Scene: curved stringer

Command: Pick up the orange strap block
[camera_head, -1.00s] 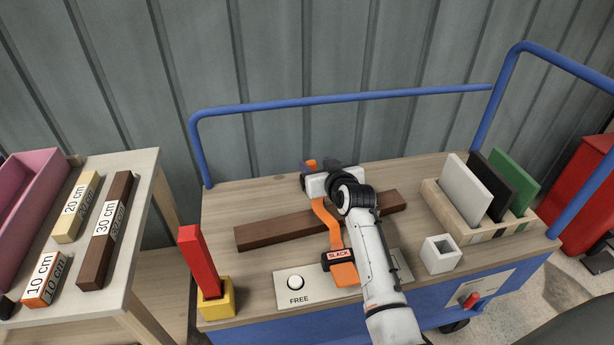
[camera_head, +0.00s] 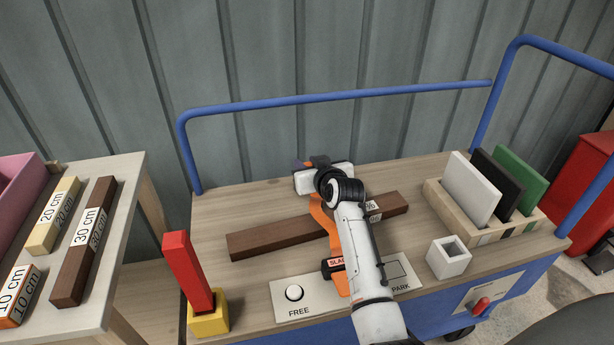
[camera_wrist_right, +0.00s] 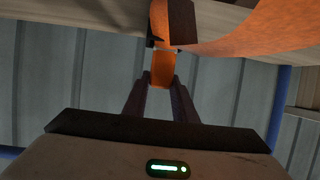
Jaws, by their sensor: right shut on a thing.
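The orange strap block (camera_wrist_right: 161,70) shows in the right wrist view between my fingertips, with the orange strap (camera_wrist_right: 250,38) curving away beside it. My right gripper (camera_wrist_right: 160,82) is shut on the block. In the head view my right gripper (camera_head: 318,164) is at the back of the cart, beyond the brown bar, and mostly hides the block. The orange strap (camera_head: 320,214) runs from there over the brown bar (camera_head: 275,236) to a dark buckle marked SLACK (camera_head: 333,267), partly covered by my arm. My left gripper is not in view.
A plate (camera_head: 284,312) marked FREE and PARK lies at the front. A red post in a yellow base (camera_head: 207,319) stands left, a white square holder (camera_head: 448,258) right. A slotted wooden rack (camera_head: 528,224) holds panels. Blue rails (camera_head: 340,97) edge the cart.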

